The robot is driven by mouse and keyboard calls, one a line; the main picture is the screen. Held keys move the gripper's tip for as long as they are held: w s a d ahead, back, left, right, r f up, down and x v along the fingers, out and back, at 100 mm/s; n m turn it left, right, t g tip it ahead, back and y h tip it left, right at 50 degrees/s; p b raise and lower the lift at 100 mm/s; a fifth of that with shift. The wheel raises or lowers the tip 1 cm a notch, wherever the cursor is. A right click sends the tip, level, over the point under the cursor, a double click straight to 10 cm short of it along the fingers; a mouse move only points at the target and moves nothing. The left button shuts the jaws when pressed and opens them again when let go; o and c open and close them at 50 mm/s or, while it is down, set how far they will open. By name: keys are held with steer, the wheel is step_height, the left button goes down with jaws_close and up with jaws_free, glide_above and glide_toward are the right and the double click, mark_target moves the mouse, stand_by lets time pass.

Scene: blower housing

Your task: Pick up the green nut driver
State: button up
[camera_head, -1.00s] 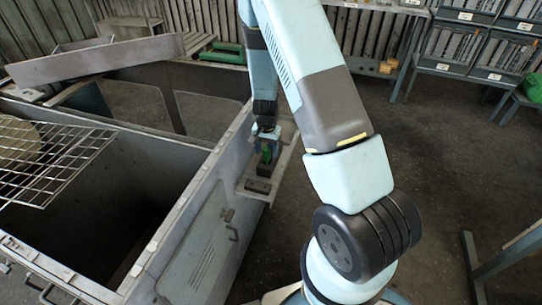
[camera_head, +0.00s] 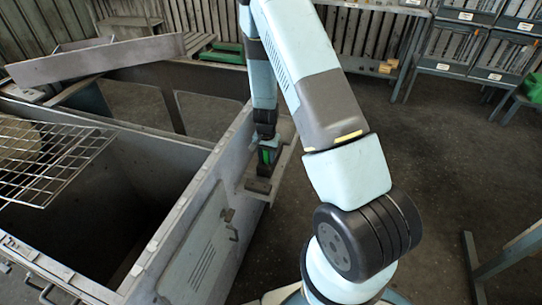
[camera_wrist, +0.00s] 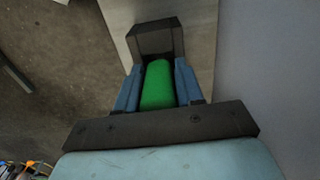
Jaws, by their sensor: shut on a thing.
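The green nut driver (camera_wrist: 158,86) shows as a green handle between the two blue fingers of my gripper (camera_wrist: 158,85) in the wrist view. The fingers are shut on the handle from both sides. A dark block-like holder (camera_wrist: 155,40) stands right at the handle's far end; I cannot tell whether the driver still sits in it. In the head view my gripper (camera_head: 266,156) is low over the small side shelf, with a bit of the green handle (camera_head: 265,155) between its fingers. The driver's shaft is hidden.
The small shelf (camera_head: 284,160) is fixed to the outer wall of the large grey open housing (camera_head: 190,215). A wire grid (camera_head: 75,160) lies over the housing's left part. Racks with bins (camera_head: 450,45) stand at the back right. The floor (camera_head: 430,150) to the right is mostly clear.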

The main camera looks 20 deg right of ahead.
jaws_close()
step_height(320, 180, up, 10)
steer(key=shift+r, duration=0.1)
stand_by(0.5)
